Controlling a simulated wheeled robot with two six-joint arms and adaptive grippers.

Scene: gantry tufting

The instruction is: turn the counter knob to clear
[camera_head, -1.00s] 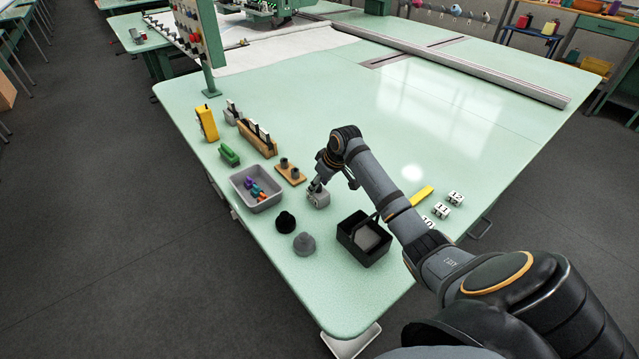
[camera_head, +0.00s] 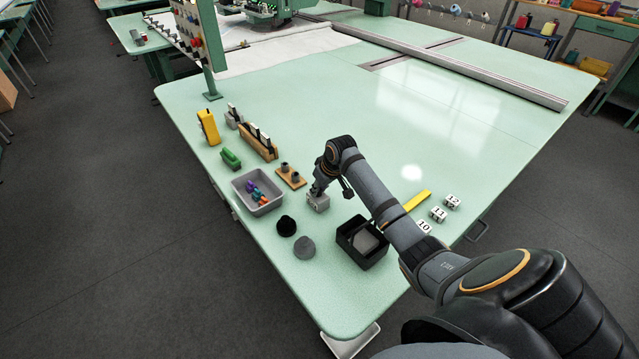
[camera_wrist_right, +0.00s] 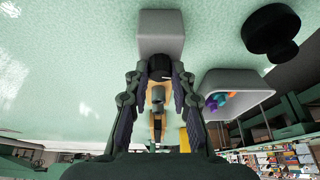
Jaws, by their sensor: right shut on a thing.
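The counter (camera_head: 318,202) is a small grey box on the green table, near the front left part of the top. In the right wrist view the counter's grey body (camera_wrist_right: 161,30) is at the top, with its dark round knob (camera_wrist_right: 160,67) facing the gripper. My right gripper (camera_wrist_right: 160,85) is shut on the knob, one finger on each side. In the head view the right gripper (camera_head: 316,188) is at the counter, and its fingers hide the knob there. The knob's markings cannot be read. My left gripper is not in view.
Numbered blocks (camera_head: 438,214) lie right of my arm.

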